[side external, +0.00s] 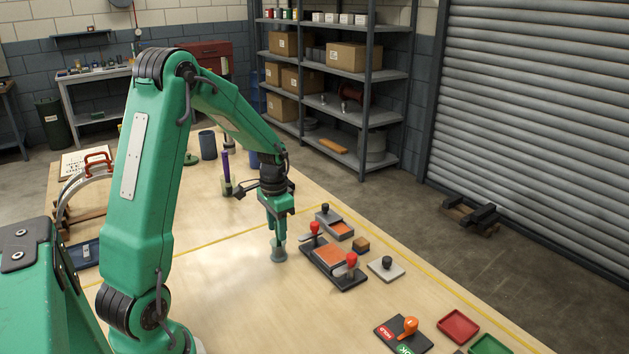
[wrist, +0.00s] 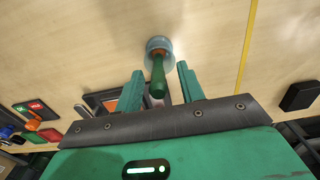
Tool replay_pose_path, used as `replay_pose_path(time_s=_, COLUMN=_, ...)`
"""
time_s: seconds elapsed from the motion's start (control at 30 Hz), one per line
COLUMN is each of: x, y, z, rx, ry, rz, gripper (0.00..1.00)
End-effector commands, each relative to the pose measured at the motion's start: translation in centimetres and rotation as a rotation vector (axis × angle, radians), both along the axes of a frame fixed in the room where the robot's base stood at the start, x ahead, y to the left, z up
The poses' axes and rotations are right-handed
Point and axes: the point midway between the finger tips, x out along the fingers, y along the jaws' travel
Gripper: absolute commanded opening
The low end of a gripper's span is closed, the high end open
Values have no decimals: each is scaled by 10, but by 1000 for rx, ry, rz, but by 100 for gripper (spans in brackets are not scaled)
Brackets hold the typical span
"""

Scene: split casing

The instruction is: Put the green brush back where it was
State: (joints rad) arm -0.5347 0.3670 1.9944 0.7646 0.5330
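The green brush stands handle up in a bluish glass cup; its handle (wrist: 158,80) shows in the wrist view. The cup (wrist: 158,45) is on the bare table, and also shows in the side view (side external: 279,256). My gripper (wrist: 160,88) has its two fingers spread, one on each side of the handle's upper end, with a visible gap on both sides. In the side view my gripper (side external: 278,232) points down just over the cup. The fingers and handle overlap there and are hard to tell apart. The brush's lower end is not clear inside the cup.
A dark casing half with an orange inside (side external: 328,256) and red-knobbed clamps lies close right of the cup. A grey plate with a black knob (side external: 386,267) is beyond. A purple-handled tool (side external: 225,165) stands in a holder behind. The table left of the cup is clear.

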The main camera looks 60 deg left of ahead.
Motion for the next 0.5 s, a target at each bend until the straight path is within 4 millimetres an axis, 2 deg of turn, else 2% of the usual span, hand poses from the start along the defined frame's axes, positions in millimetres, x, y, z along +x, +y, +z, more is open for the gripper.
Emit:
replay_pose_path(time_s=0.27, x=1, y=0, z=21, rx=3, ry=-4, rz=0, gripper=39)
replay_pose_path(time_s=0.5, x=1, y=-1, z=58, rx=3, ry=-5, rz=0, gripper=39)
